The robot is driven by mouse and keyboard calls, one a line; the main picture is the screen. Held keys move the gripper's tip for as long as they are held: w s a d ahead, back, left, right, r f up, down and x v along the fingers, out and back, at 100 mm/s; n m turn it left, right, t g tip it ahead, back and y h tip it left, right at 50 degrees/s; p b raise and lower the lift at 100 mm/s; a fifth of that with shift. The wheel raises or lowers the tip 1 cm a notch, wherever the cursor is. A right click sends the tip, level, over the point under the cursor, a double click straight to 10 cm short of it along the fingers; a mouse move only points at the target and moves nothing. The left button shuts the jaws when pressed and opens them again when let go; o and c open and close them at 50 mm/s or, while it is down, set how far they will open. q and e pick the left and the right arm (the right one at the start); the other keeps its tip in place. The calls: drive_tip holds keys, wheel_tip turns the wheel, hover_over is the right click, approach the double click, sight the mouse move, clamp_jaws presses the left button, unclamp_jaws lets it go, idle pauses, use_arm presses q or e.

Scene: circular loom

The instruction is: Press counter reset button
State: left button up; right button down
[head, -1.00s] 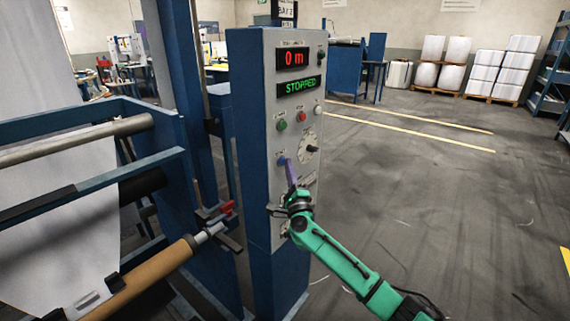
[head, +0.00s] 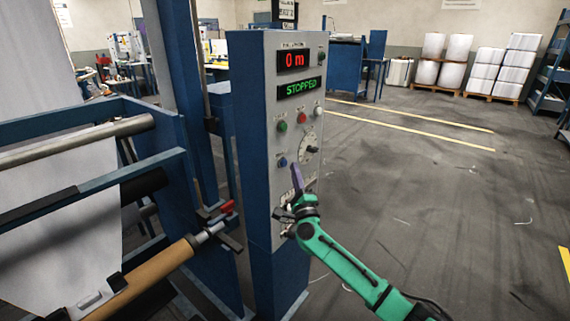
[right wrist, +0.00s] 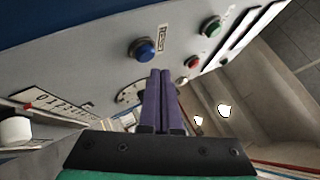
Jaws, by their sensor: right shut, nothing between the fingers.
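The control panel (head: 270,150) stands upright in the middle of the head view. The blue button (head: 282,162) sits low on the panel's left side. It also shows in the right wrist view (right wrist: 143,49), with a small label beside it that I cannot read for certain. My right gripper (head: 296,172), with purple fingers, is shut and empty. It is in front of the panel, right of and slightly below the blue button, apart from it. My left gripper is not in view.
Green (head: 282,126) and red (head: 302,117) buttons and a dial (head: 312,149) are above and right of the blue button. The blue loom frame and a brown roll (head: 150,278) fill the left. The floor to the right is open.

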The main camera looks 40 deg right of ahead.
drive_tip(key=s, duration=0.2)
drive_tip(key=s+d+p, duration=0.1)
drive_tip(key=s, duration=0.1)
drive_tip(key=shift+s+d, duration=0.15)
idle(0.7)
wheel_tip(320, 180, down, 20)
drive_tip(key=s+a+n+g+y, duration=0.1)
drive_tip(key=s+n+g+y, duration=0.3)
drive_tip(key=n, duration=0.6)
drive_tip(key=s+a+f+n+g+y, duration=0.25)
drive_tip(key=s+f+n, duration=0.2)
drive_tip(key=f, duration=0.55)
drive_tip(key=s+a+f+n+g+y, duration=0.1)
drive_tip(key=s+a+f+n+g, duration=0.3)
drive_tip(key=f, duration=0.7)
drive_tip(key=s+a+f+n+g, duration=0.3)
drive_tip(key=s+f, duration=0.2)
drive_tip(key=s, duration=0.5)
drive_tip(key=s+a+f+n+g+y, duration=0.1)
drive_tip(key=s+a+f+n+g, duration=0.2)
drive_tip(key=s+f, duration=0.3)
drive_tip(key=s+a+f+n+g, duration=0.3)
drive_tip(key=s+f, duration=0.3)
drive_tip(key=s, duration=0.9)
drive_tip(key=shift+s+a+f+n+g, duration=0.2)
drive_tip(key=shift+s+a+n+g, duration=0.2)
drive_tip(key=shift+a+n, duration=0.2)
drive_tip(key=shift+y, duration=0.25)
